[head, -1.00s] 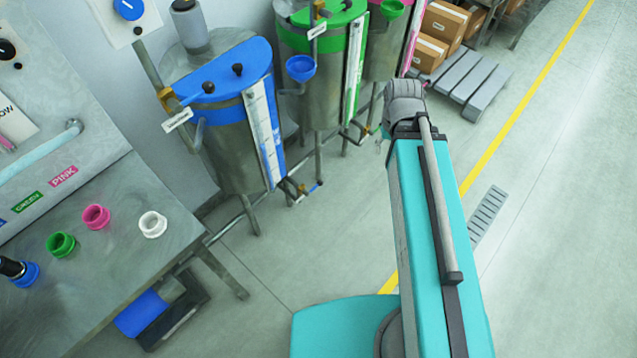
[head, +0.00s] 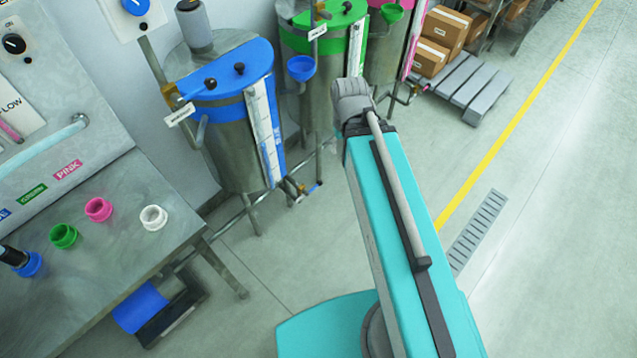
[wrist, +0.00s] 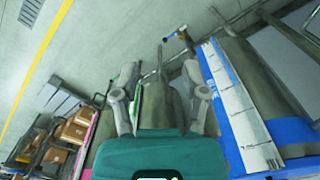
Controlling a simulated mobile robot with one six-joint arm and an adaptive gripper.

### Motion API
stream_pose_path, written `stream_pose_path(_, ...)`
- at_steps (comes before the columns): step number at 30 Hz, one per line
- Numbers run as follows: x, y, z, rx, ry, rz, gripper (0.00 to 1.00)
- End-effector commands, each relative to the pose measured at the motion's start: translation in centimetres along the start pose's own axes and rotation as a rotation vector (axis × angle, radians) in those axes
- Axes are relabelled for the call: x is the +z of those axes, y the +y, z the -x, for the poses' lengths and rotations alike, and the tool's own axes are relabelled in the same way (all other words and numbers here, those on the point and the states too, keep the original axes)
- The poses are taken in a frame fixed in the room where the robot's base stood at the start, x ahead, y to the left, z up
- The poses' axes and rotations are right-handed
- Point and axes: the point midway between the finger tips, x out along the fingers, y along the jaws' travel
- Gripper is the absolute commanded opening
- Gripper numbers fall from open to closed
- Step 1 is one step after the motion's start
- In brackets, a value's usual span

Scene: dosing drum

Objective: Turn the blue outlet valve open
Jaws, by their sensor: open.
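The blue outlet valve (head: 313,188) sits on the low outlet pipe at the foot of the blue-topped steel drum (head: 228,150). Its small blue handle shows beside a brass body. The valve also appears in the wrist view (wrist: 177,34), near the top, beyond my fingertips. My gripper (wrist: 163,85) is open and empty in the wrist view, its two fingers apart and clear of the valve. The drum's white level strip (wrist: 238,110) shows to the right of the fingers.
A green-topped drum (head: 345,60) stands right of the blue one, with a pink-marked drum behind. A steel bench (head: 120,235) with coloured fittings is at left. Boxes and a grey pallet (head: 468,90) lie at the back. Floor on the right is open.

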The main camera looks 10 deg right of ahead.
Motion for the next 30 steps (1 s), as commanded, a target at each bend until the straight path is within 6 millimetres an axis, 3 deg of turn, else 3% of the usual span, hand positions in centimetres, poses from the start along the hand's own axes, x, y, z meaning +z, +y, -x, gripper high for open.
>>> stream_pose_path(7,0.0,0.0,0.0,0.000,0.000,0.000,0.57)
stream_pose_path(11,-0.1,0.0,-0.1,0.000,0.000,-0.001,0.78)
stream_pose_path(17,-0.8,0.0,-1.5,-0.004,0.001,-0.008,0.78)
stream_pose_path(30,-5.2,0.2,-9.3,-0.031,0.009,-0.058,0.78)
